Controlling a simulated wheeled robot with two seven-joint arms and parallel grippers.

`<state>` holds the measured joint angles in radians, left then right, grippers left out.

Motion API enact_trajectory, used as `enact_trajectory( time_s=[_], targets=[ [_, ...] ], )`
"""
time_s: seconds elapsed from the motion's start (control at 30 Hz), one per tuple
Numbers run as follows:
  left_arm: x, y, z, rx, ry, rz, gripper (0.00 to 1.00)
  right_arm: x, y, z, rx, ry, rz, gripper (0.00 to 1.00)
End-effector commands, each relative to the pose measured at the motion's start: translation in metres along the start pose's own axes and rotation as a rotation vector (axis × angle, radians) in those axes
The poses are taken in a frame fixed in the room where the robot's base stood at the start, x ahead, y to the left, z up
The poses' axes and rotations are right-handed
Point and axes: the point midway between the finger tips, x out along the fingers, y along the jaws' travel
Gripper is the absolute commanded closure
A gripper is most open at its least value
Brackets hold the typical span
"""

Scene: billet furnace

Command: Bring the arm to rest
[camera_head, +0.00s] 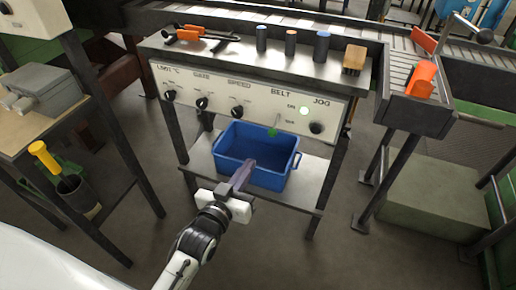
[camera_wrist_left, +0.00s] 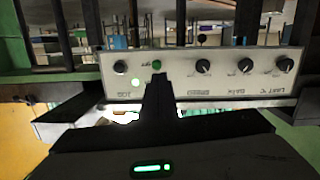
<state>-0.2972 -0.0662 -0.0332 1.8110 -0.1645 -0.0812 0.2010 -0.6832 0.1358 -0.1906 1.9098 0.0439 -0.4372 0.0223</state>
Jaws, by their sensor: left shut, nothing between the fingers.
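My left gripper (camera_head: 243,174) is shut and empty. In the head view its fingers reach up over the near side of the blue bin (camera_head: 268,180), in front of the control panel (camera_head: 262,103). In the left wrist view the shut fingers (camera_wrist_left: 160,85) point at the panel (camera_wrist_left: 222,72), which appears upside down. The panel carries several black knobs, a lit white-green lamp and a green-tipped switch (camera_head: 273,131) under the word BELT. The fingers look apart from the switch in the head view. My right gripper does not show.
A roller conveyor (camera_head: 402,50) runs behind. A bench with a grey box (camera_head: 38,88) is at left. Open floor lies at front right.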

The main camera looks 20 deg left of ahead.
Motion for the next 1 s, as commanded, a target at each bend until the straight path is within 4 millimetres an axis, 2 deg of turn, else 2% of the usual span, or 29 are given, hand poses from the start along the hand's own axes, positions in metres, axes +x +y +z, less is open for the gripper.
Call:
enact_trajectory(
  time_s=[0.17,0.27,0.37,0.5,0.6,0.7,0.83,1.0],
  targets=[
    [-0.001,0.0,0.002,0.001,-0.004,0.001,1.0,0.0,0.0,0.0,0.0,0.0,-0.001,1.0],
    [-0.011,0.001,0.019,0.013,-0.053,0.008,1.0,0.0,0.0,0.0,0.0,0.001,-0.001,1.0],
    [-0.037,0.003,0.06,0.038,-0.172,0.029,1.0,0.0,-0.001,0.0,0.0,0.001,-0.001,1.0],
    [-0.095,0.01,0.128,0.079,-0.387,0.081,1.0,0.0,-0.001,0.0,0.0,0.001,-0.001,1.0],
    [-0.136,0.015,0.165,0.101,-0.519,0.119,1.0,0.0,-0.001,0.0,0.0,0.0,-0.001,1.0],
    [-0.168,0.02,0.189,0.116,-0.614,0.151,1.0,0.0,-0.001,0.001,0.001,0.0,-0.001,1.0],
    [-0.188,0.022,0.203,0.126,-0.671,0.171,1.0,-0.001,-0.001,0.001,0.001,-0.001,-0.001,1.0],
    [-0.189,0.022,0.203,0.126,-0.673,0.172,1.0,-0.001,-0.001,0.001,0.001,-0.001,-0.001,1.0]
  ],
)
